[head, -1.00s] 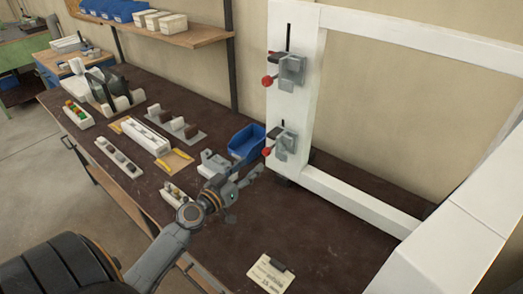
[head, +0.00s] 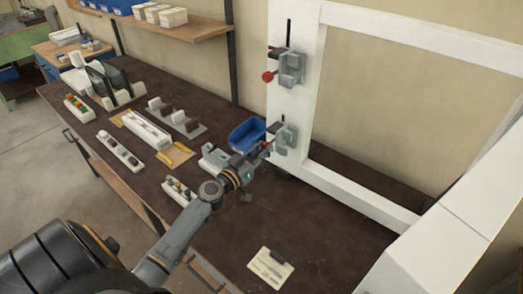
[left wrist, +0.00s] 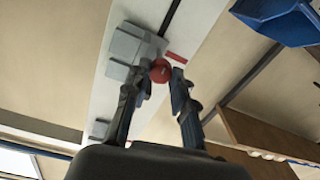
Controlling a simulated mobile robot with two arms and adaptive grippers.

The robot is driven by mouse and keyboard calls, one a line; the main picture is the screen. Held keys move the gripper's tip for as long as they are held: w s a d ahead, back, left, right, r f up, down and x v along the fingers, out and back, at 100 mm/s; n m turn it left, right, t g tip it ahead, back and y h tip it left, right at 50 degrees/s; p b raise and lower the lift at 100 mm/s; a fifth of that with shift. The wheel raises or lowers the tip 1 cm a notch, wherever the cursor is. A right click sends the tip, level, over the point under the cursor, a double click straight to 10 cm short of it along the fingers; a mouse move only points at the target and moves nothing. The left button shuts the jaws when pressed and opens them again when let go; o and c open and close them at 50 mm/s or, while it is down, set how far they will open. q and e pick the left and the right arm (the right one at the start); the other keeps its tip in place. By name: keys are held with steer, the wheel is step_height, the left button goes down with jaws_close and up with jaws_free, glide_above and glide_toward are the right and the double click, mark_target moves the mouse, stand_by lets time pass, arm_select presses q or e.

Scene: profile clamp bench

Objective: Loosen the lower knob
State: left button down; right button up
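The lower clamp (head: 286,136) is a grey block on the white upright profile (head: 297,88); it also shows in the left wrist view (left wrist: 130,47). Its round red knob (left wrist: 160,70) is at my fingertips in the left wrist view. In the head view my gripper mostly hides that knob. My left gripper (head: 260,152) reaches it from the lower left. In the left wrist view its two fingers (left wrist: 159,88) are apart, with the knob showing between or just beyond their tips; I cannot tell whether they touch it. My right gripper is in neither view.
The upper clamp (head: 290,67) with its red knob (head: 267,77) sits above on the same upright. A blue bin (head: 247,135) stands close to my left gripper. Trays of parts line the bench's left. A paper card (head: 270,269) lies in front, with bare benchtop around.

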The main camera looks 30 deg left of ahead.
arm_select(q)
steer(key=shift+n, duration=0.4)
steer(key=n, duration=0.3)
steer(key=shift+n, duration=0.3)
steer(key=n, duration=0.6)
steer(key=shift+a+b, duration=0.1)
steer(key=shift+b, duration=0.3)
steer(key=n, duration=0.5)
steer(key=shift+n, duration=0.3)
steer(key=n, duration=0.4)
steer(key=shift+h+p, duration=0.3)
steer(key=shift+p, duration=0.05)
steer(key=shift+n, duration=0.4)
steer(key=c, duration=1.1)
jaws_free()
